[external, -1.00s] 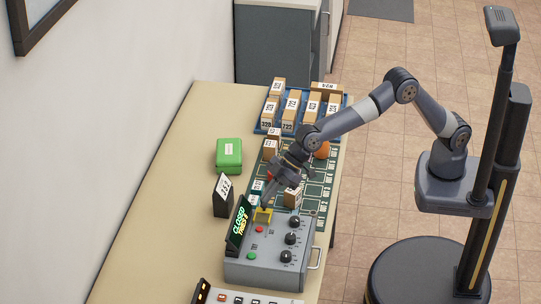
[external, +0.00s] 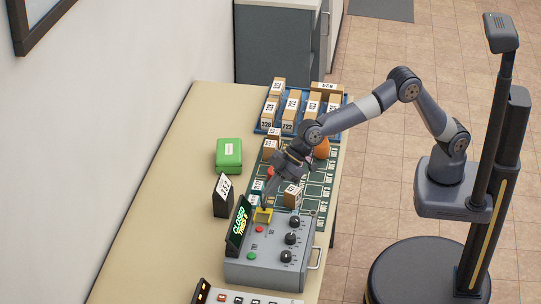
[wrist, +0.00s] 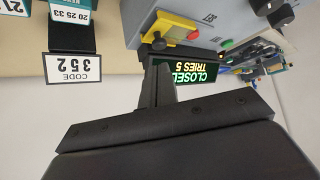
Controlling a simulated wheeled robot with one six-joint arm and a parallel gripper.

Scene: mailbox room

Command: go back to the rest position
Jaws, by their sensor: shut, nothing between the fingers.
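My gripper (external: 267,195) is shut and empty, pointing down above the back left part of the grey control box. In the wrist view its closed fingers (wrist: 157,86) stand in front of the lit display (wrist: 190,72), which reads "CLOSED TRIES 5". The display (external: 239,222) stands at the left of the grey box (external: 270,262). The yellow piece with a red button (wrist: 172,30) is just beyond the fingertips in the wrist view; the yellow part (external: 262,215) shows just below the gripper in the external view. Whether the fingertips touch anything is unclear.
A card reading 352 (wrist: 73,68) stands near the fingers. A green box (external: 229,155) sits further back on the table (external: 180,180). A blue tray (external: 262,126) of numbered blocks is at the far end. The table's left side is mostly clear.

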